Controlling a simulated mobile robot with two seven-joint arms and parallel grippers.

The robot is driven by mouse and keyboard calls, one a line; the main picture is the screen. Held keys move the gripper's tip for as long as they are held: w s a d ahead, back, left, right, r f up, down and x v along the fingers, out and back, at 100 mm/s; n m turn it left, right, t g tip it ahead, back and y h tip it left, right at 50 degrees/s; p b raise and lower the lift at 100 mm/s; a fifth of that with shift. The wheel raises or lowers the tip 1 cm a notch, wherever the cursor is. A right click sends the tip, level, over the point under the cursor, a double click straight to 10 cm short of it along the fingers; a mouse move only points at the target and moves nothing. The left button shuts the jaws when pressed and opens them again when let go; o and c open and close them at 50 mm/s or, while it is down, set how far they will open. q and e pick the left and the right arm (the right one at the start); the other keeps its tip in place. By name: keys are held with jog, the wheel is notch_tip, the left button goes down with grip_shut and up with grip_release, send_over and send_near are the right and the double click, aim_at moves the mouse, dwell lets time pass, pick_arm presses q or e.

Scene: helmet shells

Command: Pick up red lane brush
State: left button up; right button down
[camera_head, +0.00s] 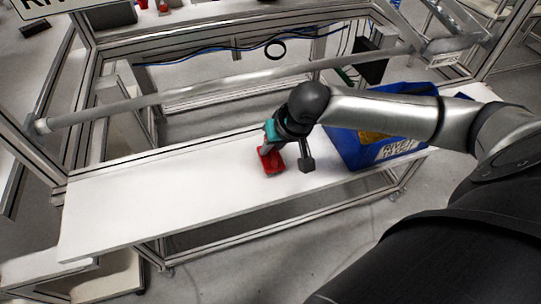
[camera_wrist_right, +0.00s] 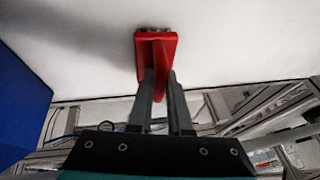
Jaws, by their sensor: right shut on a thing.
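The red lane brush (camera_head: 271,161) is at the middle of the white table, under my right gripper (camera_head: 266,148). In the right wrist view the brush (camera_wrist_right: 155,46) has a flat red base against the white surface and a narrow red ridge. The right gripper's two fingers (camera_wrist_right: 161,90) are closed on that ridge, one on each side. Whether the brush touches the table or is just above it is hard to tell. My left gripper is in neither view.
The white table (camera_head: 150,195) is clear left of the brush. A blue bin (camera_head: 350,150) with a paper label stands on the table to the right, behind my right arm; its blue side also shows in the wrist view (camera_wrist_right: 22,100). A metal rail (camera_head: 200,97) runs behind the table.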

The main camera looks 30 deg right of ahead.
jog(key=shift+r, duration=0.15)
notch_tip(320, 180, up, 20)
jog(key=p, duration=0.3)
jog(key=shift+p, duration=0.35)
jog(key=c, duration=1.4)
grip_release()
grip_shut()
